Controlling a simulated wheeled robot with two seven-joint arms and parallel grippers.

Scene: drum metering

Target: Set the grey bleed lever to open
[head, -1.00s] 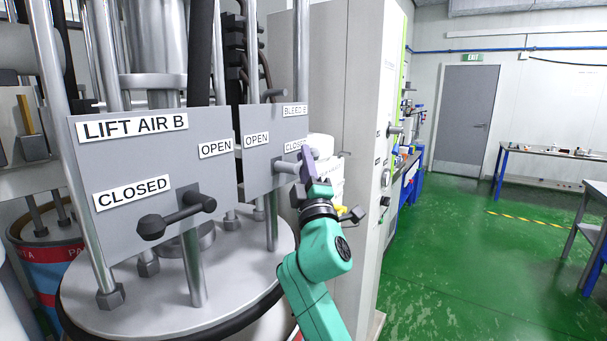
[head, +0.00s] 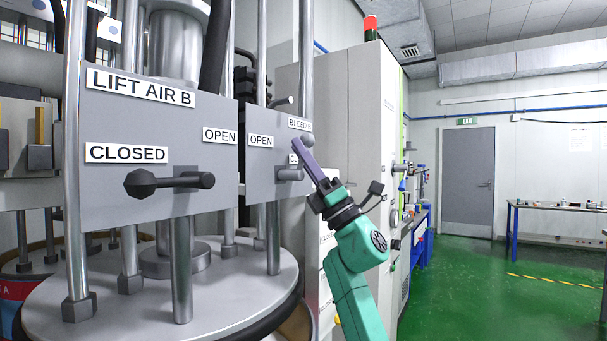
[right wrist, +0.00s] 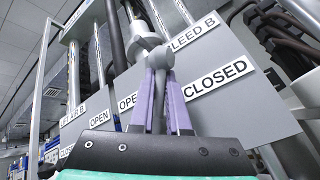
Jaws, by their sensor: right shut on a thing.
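The grey bleed lever (right wrist: 157,55) is on the panel labelled BLEED B (right wrist: 205,110). My right gripper (right wrist: 163,78) is shut on the lever, with its purple fingers on either side near the lever's knob end. The OPEN label (right wrist: 128,101) is to the left of the fingers and the CLOSED label (right wrist: 214,79) to the right. In the head view my right gripper (head: 307,150) is in front of the panel's right edge and covers part of its CLOSED label. A grey knob (head: 308,140) shows just above the fingertips. My left gripper is not in view.
The LIFT AIR B panel (head: 150,120) with its own dark lever (head: 170,181) stands on the left, above a round metal plate (head: 215,285). A tall grey cabinet (head: 350,110) stands close behind my right gripper. Green floor (head: 480,290) is open to the right.

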